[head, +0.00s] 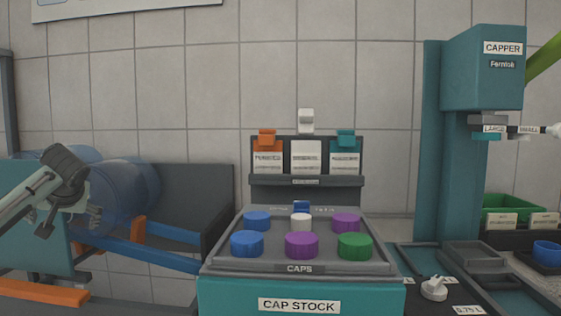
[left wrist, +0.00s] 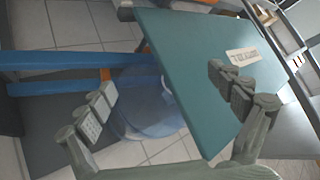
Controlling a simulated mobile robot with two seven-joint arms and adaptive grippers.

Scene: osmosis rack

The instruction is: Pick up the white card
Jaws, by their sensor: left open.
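The white card (head: 306,157) stands in the middle slot of a dark card rack (head: 306,181) behind the cap tray in the head view. Its white top tab (head: 306,120) rises higher than the tabs beside it. An orange card (head: 267,160) is to its left and a teal card (head: 345,160) to its right. My left gripper (head: 66,192) is open, at the far left of the head view and well away from the card. In the left wrist view its fingers (left wrist: 165,102) are apart with nothing held between them. My right gripper is not seen.
A cap stock tray (head: 300,268) with several coloured caps stands before the rack. A teal capper (head: 480,75) stands at right, near a green bin (head: 512,205). Blue rails (head: 150,250) and a translucent blue bottle (head: 120,190) are near my left gripper.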

